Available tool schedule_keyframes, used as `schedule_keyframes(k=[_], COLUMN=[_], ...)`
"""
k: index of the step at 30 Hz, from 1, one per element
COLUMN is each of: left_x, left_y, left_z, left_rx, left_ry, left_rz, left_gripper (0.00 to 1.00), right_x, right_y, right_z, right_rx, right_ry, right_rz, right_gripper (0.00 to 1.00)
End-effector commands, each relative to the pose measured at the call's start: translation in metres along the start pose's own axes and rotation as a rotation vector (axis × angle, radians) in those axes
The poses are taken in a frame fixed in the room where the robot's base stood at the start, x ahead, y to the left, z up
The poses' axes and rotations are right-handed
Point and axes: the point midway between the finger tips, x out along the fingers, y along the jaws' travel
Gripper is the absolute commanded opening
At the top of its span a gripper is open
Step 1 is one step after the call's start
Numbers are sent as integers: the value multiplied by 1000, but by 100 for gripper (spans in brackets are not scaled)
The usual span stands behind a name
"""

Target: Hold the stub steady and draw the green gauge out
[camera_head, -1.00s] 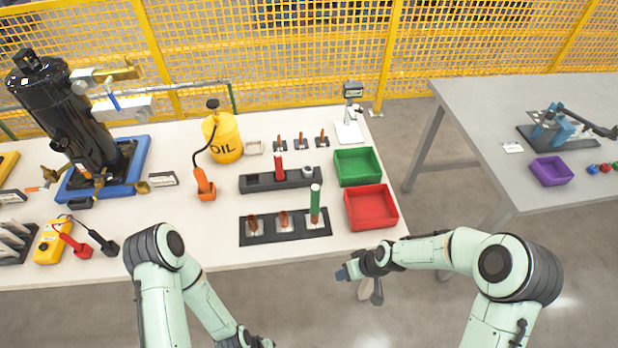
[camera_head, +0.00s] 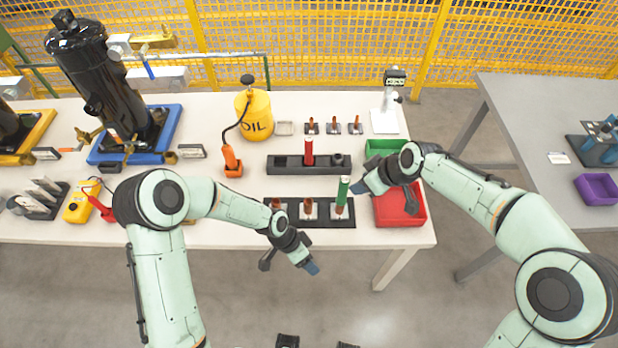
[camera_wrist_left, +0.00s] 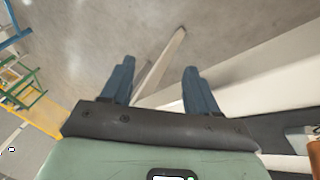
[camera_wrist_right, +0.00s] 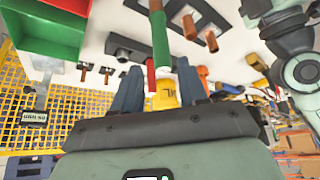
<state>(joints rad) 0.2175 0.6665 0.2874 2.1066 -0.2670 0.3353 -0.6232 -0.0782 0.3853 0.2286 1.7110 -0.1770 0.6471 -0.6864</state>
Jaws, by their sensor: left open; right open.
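The green gauge (camera_head: 343,189) stands upright in the right-hand copper stub (camera_head: 338,210) of a black block (camera_head: 319,220) near the table's front edge. In the right wrist view the green gauge (camera_wrist_right: 160,38) lies ahead of my fingertips, between them in the picture. My right gripper (camera_head: 358,187) is open and empty, just right of the gauge; I cannot tell whether it touches. My left gripper (camera_head: 311,267) is open and empty, in front of the table edge and below the block in the picture. The left wrist view shows its open fingers (camera_wrist_left: 158,85) over floor.
Two more copper stubs (camera_head: 307,210) share the block. Behind it, a red gauge (camera_head: 308,150) stands in a dark rack (camera_head: 285,168). A red bin (camera_head: 412,218) and green bin (camera_head: 376,147) sit at the right, partly behind my right arm. An oil can (camera_head: 254,116) stands behind.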

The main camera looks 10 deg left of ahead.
Motion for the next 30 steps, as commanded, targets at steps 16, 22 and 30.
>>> schedule_keyframes(k=[16,22,30], left_x=[-152,-166,-131], left_y=[-78,-84,-96], left_z=[-126,-132,-121], left_rx=[992,1053,1054], left_ry=[-385,-438,-441], left_rz=[-159,-161,-157], left_gripper=[60,60,60], right_x=[0,0,0], right_y=[0,0,0], right_z=[0,0,0], right_rx=[1,1,1], right_ry=[0,0,0], right_rz=[0,0,0], right_gripper=[43,43,43])
